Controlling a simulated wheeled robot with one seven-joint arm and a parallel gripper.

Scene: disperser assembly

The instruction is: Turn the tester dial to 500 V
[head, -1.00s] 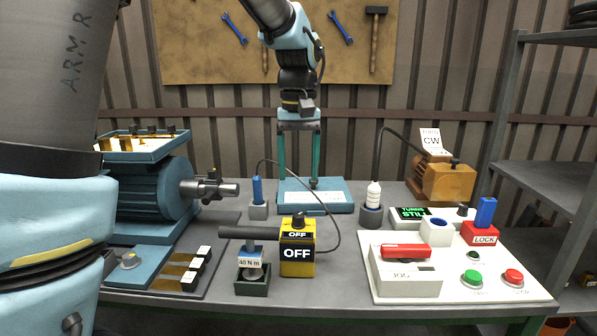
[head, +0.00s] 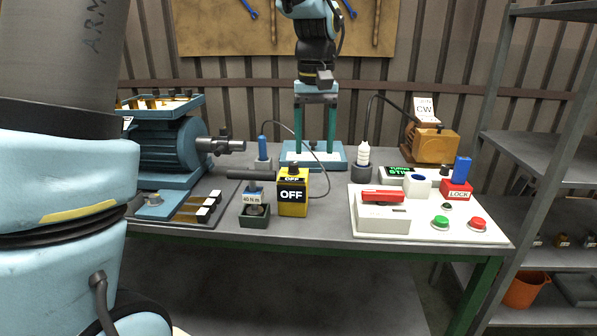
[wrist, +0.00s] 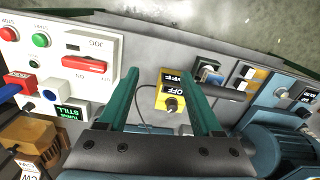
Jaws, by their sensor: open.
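The tester is a yellow box (head: 293,195) with a black dial (head: 293,171) on top. Its front label and its top label both read OFF. It stands near the front middle of the table. In the wrist view the tester (wrist: 167,90) and its dial (wrist: 171,103) show between my fingers. My gripper (head: 316,138) has two teal fingers, open and empty, pointing down behind the tester in the head view. It also shows in the wrist view (wrist: 162,68), apart from the tester.
A cable runs from the tester to a blue probe (head: 263,150). A white control panel (head: 427,228) is at right. A blue tray (head: 340,155) lies behind.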

